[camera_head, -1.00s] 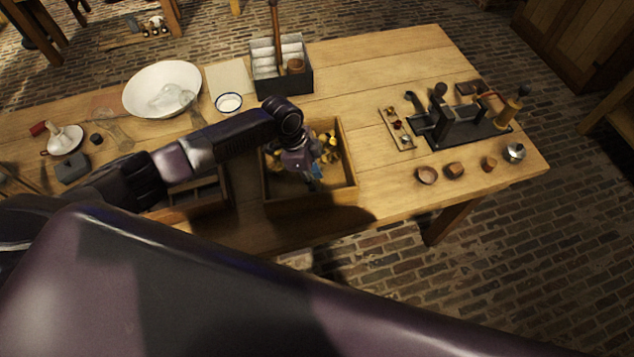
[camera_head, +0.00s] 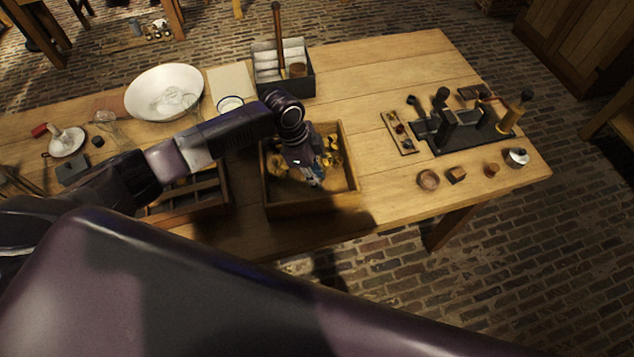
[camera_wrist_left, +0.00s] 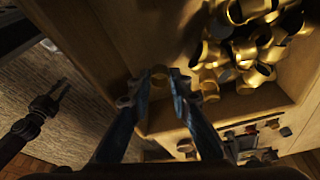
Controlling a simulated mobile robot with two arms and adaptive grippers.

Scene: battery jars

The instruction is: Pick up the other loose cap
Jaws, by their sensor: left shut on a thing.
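My left gripper (camera_head: 315,181) points down into a wooden box (camera_head: 352,155) that holds brass caps. In the left wrist view its two fingers (camera_wrist_left: 159,84) are closed in on a small brass cap (camera_wrist_left: 159,74) between their tips; the cap is dim and partly hidden. Another brass cap (camera_wrist_left: 210,90) lies just right of the right finger, against the box wall. Several more brass caps (camera_wrist_left: 245,50) lie heaped at the upper right of that view.
A compartment tray (camera_head: 190,205) stands left of the box. A dark caddy (camera_head: 285,88) stands behind it, beside a white bowl (camera_head: 165,92). A black fixture (camera_head: 465,135), a narrow strip (camera_head: 399,132) and several small round pieces stand right; bare tabletop lies between.

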